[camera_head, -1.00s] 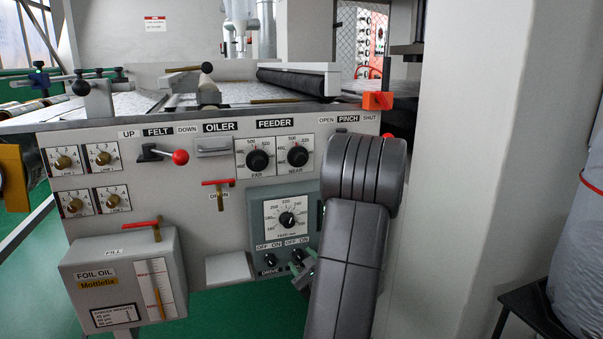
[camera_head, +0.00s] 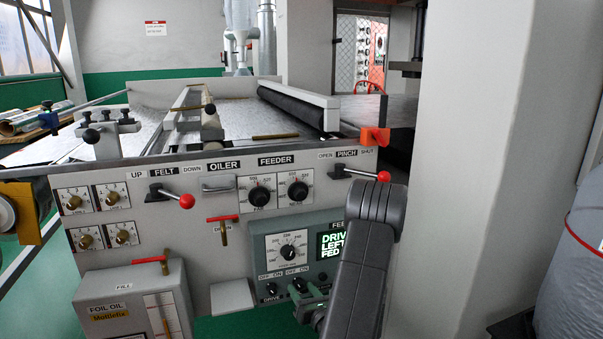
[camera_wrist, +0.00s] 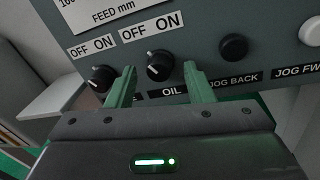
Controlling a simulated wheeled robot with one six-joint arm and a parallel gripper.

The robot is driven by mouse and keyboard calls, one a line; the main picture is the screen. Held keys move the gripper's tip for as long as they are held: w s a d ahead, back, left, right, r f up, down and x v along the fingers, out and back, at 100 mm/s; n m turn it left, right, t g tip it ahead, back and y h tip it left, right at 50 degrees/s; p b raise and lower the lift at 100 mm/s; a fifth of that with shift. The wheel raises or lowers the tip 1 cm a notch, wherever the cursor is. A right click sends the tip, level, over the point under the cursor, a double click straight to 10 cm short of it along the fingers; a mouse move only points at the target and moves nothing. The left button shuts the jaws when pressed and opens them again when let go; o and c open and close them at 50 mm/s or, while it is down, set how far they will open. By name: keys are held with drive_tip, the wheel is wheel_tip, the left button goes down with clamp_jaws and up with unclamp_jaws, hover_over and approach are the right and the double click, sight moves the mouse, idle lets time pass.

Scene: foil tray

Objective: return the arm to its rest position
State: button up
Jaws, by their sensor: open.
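My gripper (camera_head: 313,296) is low in front of the feeder's control box (camera_head: 257,252), with my grey arm hiding part of that box. In the wrist view my gripper (camera_wrist: 160,74) has its two green fingers apart, with nothing held. The black OIL knob (camera_wrist: 160,66) shows between the fingertips; I cannot tell if they touch it. The DRIVE knob (camera_wrist: 101,78) is just left of the left finger. The black JOG BACK button (camera_wrist: 233,47) is right of the right finger.
The pinch lever (camera_head: 362,174) with a red ball sticks out just above my arm. A felt lever (camera_head: 172,194) and the foil oil tank (camera_head: 130,305) are to the left. A pale column (camera_head: 480,170) stands close on the right. A lit green display (camera_head: 331,243) is partly hidden.

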drive_tip(key=v, duration=0.3)
drive_tip(key=shift+s+d, duration=0.2)
drive_tip(key=shift+s, duration=0.05)
drive_tip(key=shift+s+d, duration=0.25)
drive_tip(key=shift+s, duration=0.4)
